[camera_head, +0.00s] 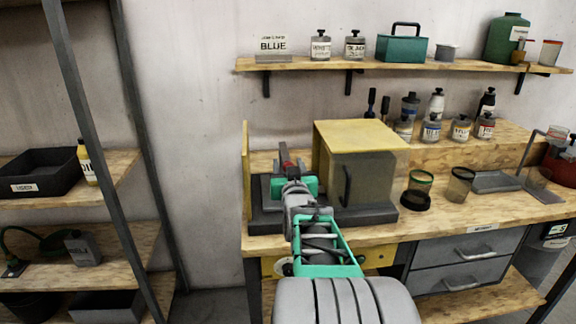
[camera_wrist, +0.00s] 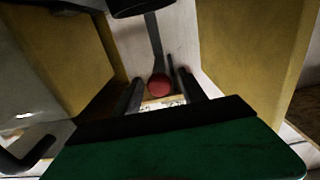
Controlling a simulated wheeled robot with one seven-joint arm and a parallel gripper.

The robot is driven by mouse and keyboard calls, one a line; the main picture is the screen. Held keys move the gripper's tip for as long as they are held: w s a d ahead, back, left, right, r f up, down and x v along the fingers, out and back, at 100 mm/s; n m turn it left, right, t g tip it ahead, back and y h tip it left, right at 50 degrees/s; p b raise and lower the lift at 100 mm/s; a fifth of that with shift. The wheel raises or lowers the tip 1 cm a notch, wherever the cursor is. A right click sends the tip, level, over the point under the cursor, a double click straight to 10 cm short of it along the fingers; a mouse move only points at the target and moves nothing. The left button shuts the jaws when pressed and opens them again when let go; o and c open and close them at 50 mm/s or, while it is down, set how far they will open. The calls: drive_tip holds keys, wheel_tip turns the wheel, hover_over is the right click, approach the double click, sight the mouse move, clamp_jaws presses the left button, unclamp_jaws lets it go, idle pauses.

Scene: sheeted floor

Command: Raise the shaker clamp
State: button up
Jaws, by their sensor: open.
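The shaker is a yellow box (camera_head: 362,134) on a dark base (camera_head: 376,214), with a grey handled door panel (camera_head: 362,180) facing front. A separate thin yellow panel (camera_head: 246,170) stands to its left. My gripper (camera_head: 288,168) reaches into the gap between them. A small red part, seemingly the clamp's knob (camera_head: 285,152), shows just beyond it. In the wrist view my gripper (camera_wrist: 163,88) is open, with the round red knob (camera_wrist: 159,86) between or just beyond its fingertips. A grey bar (camera_wrist: 154,35) runs up from the knob. I cannot tell whether the fingers touch it.
Yellow walls stand close on both sides of my gripper in the wrist view. On the bench to the right are a green-rimmed cup (camera_head: 420,182), another cup (camera_head: 459,184) and a grey tray (camera_head: 497,181). Several bottles stand on the riser behind. A wall shelf (camera_head: 400,66) hangs above.

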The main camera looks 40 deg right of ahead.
clamp_jaws()
idle(0.5)
idle(0.9)
